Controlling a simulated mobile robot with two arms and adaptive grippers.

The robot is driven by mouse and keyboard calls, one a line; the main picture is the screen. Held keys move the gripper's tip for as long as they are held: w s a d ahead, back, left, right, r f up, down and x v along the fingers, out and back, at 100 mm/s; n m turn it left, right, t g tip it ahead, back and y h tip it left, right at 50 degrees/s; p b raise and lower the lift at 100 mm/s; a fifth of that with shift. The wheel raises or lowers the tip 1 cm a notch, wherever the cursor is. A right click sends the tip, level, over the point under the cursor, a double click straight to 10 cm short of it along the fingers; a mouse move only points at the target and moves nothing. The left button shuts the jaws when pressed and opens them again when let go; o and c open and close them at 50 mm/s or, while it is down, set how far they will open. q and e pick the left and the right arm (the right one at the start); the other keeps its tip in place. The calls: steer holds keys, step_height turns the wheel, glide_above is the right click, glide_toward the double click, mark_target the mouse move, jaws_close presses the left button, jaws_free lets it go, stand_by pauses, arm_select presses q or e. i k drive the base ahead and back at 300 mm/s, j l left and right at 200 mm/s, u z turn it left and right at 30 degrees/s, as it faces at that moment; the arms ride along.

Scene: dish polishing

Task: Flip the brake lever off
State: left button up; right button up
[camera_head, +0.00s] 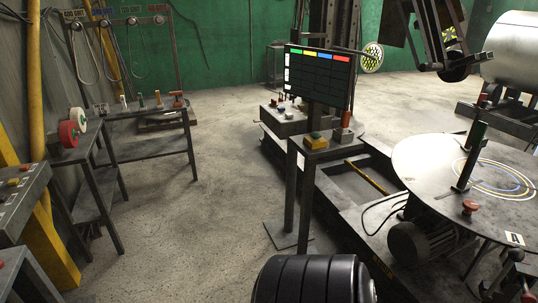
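No lever in the head view is clearly marked as the brake lever. A dark upright handle with a green upper part (470,155) stands at the round grey turntable (425,165) on the right. A thin upright piece with a red tip (482,101) shows behind it. A black knobbed lever-like part (516,256) sits at the lower right edge, partly cut off, with a red piece (528,297) below it. A yellow bar (367,177) lies slanted in the machine's dark frame. Neither of my grippers is in view.
A screen (320,78) stands on a post behind a pedestal with a yellow button box (316,141). A red mushroom button (469,206) is at the turntable's front. A tool bench (150,110) is at left. The concrete floor between (200,210) is clear.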

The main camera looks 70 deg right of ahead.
mark_target(516, 254)
steer(key=z, duration=4.2)
